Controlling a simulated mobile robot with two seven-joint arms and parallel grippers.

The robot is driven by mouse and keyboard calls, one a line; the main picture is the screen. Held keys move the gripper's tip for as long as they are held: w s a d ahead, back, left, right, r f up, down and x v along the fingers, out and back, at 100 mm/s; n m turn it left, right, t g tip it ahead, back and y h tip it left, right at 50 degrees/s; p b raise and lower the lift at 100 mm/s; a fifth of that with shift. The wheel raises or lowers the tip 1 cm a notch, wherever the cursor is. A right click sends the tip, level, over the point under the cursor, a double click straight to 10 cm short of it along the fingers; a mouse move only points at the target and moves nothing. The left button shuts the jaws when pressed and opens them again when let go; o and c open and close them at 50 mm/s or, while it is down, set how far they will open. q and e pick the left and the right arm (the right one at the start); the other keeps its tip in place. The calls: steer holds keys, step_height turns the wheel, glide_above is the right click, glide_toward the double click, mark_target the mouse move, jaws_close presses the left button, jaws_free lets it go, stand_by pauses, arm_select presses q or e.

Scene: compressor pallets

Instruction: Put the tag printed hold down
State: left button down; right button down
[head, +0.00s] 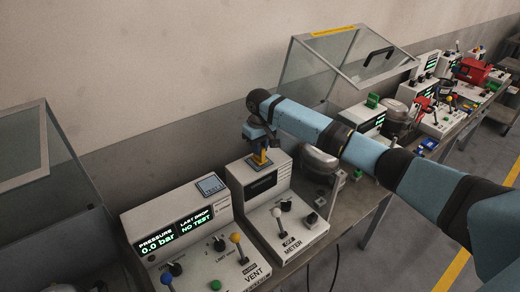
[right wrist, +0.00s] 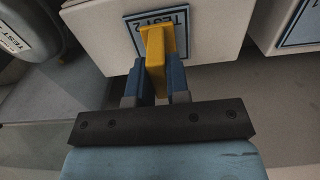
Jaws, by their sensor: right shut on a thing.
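My right gripper (head: 260,146) points down over the top of the METER box. It is shut on a yellow piece, which I take to be the tag (right wrist: 156,45); no print on it can be read from here. In the right wrist view the yellow piece stands between the two blue fingers (right wrist: 158,85). Its far end overlaps a blue-edged plate printed TEST 2 (right wrist: 180,22); I cannot tell whether it touches the plate. In the head view the yellow tag (head: 261,159) shows just below the fingers. My left gripper is not in view.
The METER box (head: 275,185) has levers and knobs in front. Left of it stands a pressure box (head: 175,225) with a lit display, a VENT lever and a similar plate (head: 211,185) on top. A clear hinged cover (head: 315,65) stands open behind. Several more devices crowd the bench to the right.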

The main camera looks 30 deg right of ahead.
steer(key=shift+a, duration=0.1)
steer(key=c, duration=1.1)
jaws_free()
steer(key=shift+f, duration=0.1)
step_height(320, 180, up, 12)
steer(key=b, duration=0.2)
steer(key=shift+r, duration=0.2)
